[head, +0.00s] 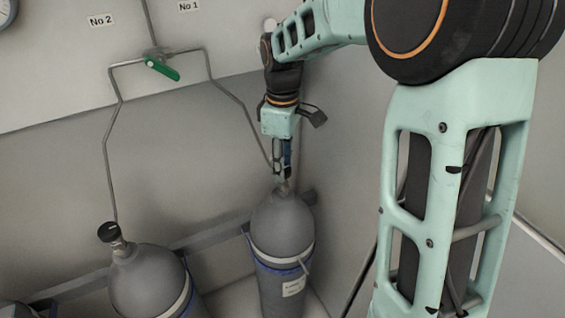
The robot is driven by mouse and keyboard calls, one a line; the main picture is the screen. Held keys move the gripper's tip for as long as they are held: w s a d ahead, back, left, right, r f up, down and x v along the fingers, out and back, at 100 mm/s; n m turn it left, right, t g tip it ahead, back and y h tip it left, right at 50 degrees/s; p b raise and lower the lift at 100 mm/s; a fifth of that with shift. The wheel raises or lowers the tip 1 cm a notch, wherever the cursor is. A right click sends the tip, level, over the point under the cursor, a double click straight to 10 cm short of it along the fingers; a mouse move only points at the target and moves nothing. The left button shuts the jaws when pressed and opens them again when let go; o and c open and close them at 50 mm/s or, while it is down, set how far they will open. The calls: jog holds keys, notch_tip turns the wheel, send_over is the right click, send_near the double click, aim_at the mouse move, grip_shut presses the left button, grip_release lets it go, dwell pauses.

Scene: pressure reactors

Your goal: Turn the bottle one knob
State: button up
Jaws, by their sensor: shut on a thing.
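The bottle under the No 1 sign (189,6) is a grey gas cylinder (280,226) standing upright at the middle right, with a white band and a label. My gripper (283,180) points down over its top, and its fingers are shut on the knob there. The knob itself is hidden by the fingers, so I cannot see how far it is turned. The second grey bottle (148,280), under the No 2 sign (101,20), stands at the lower left with its black knob (109,232) in plain view.
Thin grey pipes (110,150) run up the wall from the bottles to a valve with a green handle (162,69). A rail (212,238) runs behind the bottles. A side wall stands close to the right of bottle one. A gauge (5,12) is at the top left.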

dwell(0.4)
jog(key=o, duration=1.2)
jog(key=shift+c, duration=0.2)
notch_tip(320, 180, up, 12)
jog(key=shift+f, duration=0.1)
